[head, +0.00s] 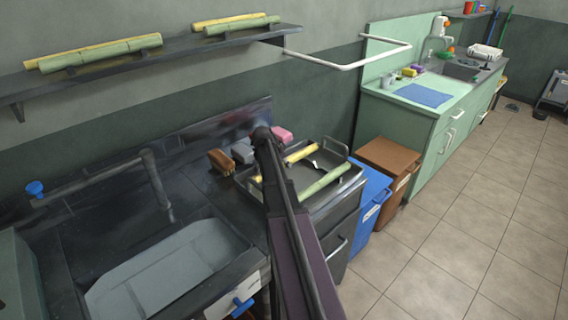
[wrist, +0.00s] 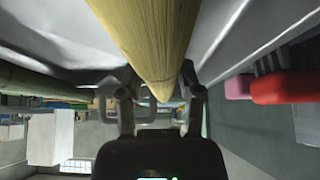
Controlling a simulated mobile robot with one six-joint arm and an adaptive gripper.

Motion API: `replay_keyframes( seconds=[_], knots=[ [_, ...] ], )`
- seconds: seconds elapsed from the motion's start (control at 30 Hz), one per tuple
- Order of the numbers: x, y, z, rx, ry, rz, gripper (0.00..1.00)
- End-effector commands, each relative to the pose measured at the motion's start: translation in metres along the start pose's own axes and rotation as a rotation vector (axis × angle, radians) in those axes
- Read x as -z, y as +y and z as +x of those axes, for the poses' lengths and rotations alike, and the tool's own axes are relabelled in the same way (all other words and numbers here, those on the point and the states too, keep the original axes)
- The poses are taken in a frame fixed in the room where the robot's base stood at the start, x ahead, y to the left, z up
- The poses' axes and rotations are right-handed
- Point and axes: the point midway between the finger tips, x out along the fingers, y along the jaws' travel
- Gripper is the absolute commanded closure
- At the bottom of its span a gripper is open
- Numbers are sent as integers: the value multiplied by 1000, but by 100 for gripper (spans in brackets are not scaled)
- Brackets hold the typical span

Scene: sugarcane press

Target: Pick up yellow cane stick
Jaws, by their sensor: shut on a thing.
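The yellow cane stick (head: 301,154) shows in the head view at the tray, partly hidden by my arm. In the wrist view the yellow stick (wrist: 152,45) runs down between the two fingers of my gripper (wrist: 160,100), which is shut on it. Whether the stick still touches the tray is not clear. A green cane stick (head: 326,179) lies at the tray's near side. It also shows at the left edge in the wrist view (wrist: 35,103).
A wall shelf (head: 180,52) holds more cane.

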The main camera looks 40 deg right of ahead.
Motion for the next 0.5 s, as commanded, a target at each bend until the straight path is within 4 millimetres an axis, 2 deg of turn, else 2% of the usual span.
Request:
replay_keyframes(
  seconds=[0.5],
  knots=[
    [28, 0, -43, 0, 1, 0, 100]
  ],
)
